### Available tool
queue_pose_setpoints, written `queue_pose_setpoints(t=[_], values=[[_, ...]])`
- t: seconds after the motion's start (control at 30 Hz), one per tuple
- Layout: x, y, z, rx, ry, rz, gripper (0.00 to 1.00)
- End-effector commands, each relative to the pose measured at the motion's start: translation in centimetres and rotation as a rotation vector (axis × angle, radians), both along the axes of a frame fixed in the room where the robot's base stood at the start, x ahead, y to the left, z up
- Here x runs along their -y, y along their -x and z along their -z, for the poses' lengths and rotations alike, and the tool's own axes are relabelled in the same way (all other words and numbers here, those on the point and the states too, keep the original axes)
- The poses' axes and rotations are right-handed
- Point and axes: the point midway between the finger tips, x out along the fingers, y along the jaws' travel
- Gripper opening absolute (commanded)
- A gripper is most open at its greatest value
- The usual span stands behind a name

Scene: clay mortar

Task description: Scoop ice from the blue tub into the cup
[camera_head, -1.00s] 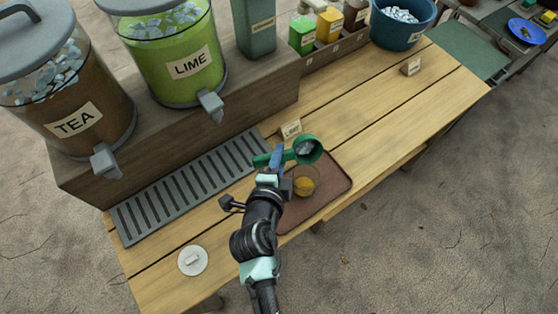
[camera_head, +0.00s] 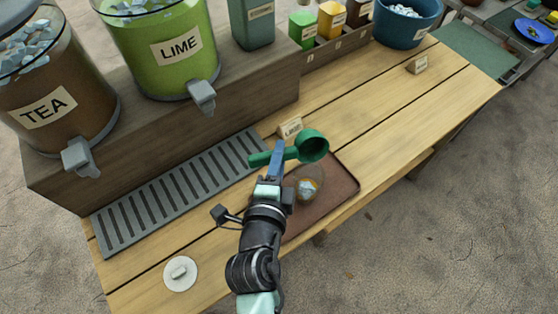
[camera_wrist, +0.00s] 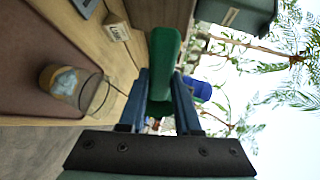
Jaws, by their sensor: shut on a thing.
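My gripper (camera_head: 276,160) is shut on the handle of the green scoop (camera_head: 312,146). The scoop is held above the tray, its bowl tilted and no ice visible in it. In the wrist view the green handle (camera_wrist: 163,60) is between my fingers. The clear cup (camera_head: 308,186) stands on the brown tray below the scoop. It holds a brownish-yellow drink with pale ice on top; it also shows in the wrist view (camera_wrist: 66,82). The blue tub (camera_head: 408,22) with ice in it stands at the far end of the counter, away from my gripper.
The brown tray (camera_head: 340,188) lies by the counter's front edge. A LIME card (camera_head: 290,127) stands behind it, near the slatted grate (camera_head: 180,187). The TEA (camera_head: 60,105) and LIME (camera_head: 172,55) dispensers stand on the raised shelf. The counter right of the tray is mostly clear.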

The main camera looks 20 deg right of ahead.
Motion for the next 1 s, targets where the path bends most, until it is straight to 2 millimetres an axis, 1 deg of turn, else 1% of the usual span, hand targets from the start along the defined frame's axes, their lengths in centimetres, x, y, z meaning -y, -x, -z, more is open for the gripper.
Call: queue_pose_setpoints(t=[0.03, 0.1, 0.63, 1.0], values=[[0.02, 0.02, 0.41, 0.012, 0.001, 0.000, 0.00], [0.02, 0.06, 0.44, 0.025, 0.001, 0.000, 0.00], [0.01, 0.39, 0.51, 0.126, 0.002, 0.000, 0.00], [0.00, 0.58, 0.21, 0.173, 0.002, 0.001, 0.00]])
